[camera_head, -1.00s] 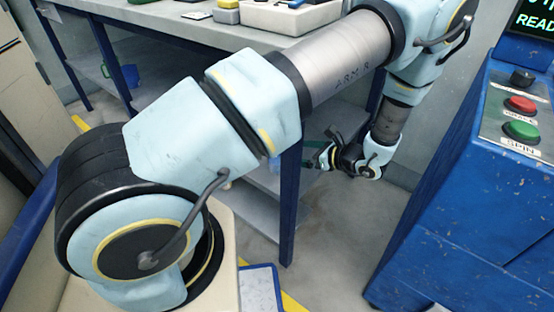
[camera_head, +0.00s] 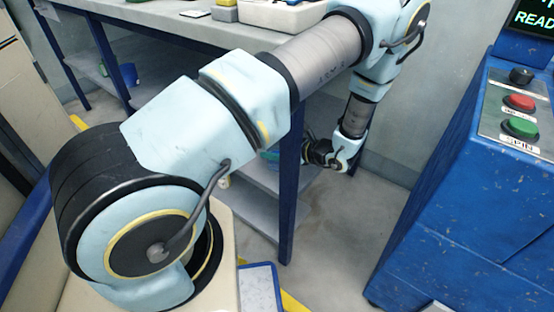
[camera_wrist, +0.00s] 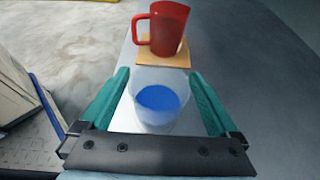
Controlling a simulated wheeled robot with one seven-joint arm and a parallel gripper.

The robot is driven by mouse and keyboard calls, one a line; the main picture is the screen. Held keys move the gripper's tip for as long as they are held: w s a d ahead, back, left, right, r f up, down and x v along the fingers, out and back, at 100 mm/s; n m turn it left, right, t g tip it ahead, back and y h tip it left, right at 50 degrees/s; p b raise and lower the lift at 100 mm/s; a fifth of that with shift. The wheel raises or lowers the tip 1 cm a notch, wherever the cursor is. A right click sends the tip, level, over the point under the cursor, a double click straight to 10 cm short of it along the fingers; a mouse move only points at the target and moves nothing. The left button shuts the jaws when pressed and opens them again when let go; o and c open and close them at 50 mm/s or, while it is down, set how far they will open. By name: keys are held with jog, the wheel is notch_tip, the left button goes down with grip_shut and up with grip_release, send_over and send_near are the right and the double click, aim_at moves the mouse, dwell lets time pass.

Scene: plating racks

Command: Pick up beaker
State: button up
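A clear beaker with blue liquid (camera_wrist: 158,99) stands upright on a pale shelf surface in the wrist view. My gripper (camera_wrist: 158,76) is open, with one teal finger on each side of the beaker. The fingers lie close to its rim; I cannot tell whether either touches it. In the head view my gripper (camera_head: 308,150) reaches in at the lower shelf under the workbench. The table leg and my arm partly hide that spot, and I cannot make out the beaker clearly there.
A red mug (camera_wrist: 168,28) on an orange-tan pad (camera_wrist: 163,56) stands just beyond the beaker. The workbench (camera_head: 190,30) is above the shelf, with a blue leg (camera_head: 289,190) beside my gripper. A blue console (camera_head: 470,200) stands at the right, with open floor between.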

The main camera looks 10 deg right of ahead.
jog(key=c, duration=1.2)
